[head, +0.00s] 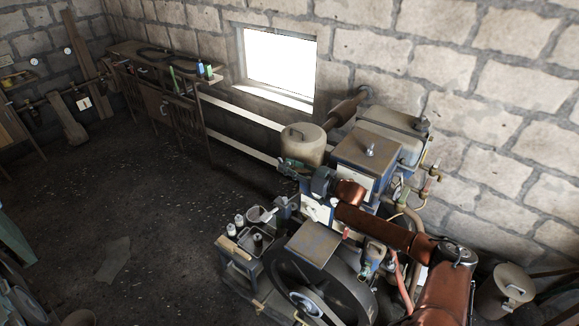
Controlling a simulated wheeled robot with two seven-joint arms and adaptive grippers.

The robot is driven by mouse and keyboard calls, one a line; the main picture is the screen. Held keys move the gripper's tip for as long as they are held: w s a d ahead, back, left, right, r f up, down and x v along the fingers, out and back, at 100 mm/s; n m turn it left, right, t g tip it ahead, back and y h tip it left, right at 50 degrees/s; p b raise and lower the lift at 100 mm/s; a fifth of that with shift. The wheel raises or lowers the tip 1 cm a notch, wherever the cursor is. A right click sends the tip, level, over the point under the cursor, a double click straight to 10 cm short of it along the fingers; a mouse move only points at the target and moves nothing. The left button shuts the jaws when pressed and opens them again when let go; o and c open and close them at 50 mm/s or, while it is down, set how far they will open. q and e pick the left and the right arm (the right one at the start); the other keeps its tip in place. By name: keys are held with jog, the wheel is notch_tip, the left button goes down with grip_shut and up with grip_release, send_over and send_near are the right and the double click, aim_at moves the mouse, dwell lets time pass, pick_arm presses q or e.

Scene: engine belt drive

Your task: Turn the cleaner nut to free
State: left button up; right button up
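A beige round canister (303,148), which looks like the air cleaner, sits on the engine's left side. A small raised fitting (297,131) shows on its lid; it is too small to tell whether it is the nut. My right arm reaches in from the lower right across the engine. My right gripper (287,169) is just below and in front of the canister, at its lower left, apart from the lid. Its fingers are small and dark, so whether they are open or shut is unclear. My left gripper is out of view.
The blue-grey engine block (366,165) with a top knob stands right of the canister. A large dark flywheel (345,290) and a small tray of cups and bottles (255,240) are in front. A workbench (165,85) stands behind left. The floor at left is mostly clear.

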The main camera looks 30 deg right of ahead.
jog(key=shift+s+d, duration=0.1)
jog(key=shift+d, duration=0.05)
jog(key=v, duration=0.7)
jog(key=shift+s, duration=0.4)
jog(key=shift+d+f, duration=0.1)
jog(key=shift+c, duration=0.6)
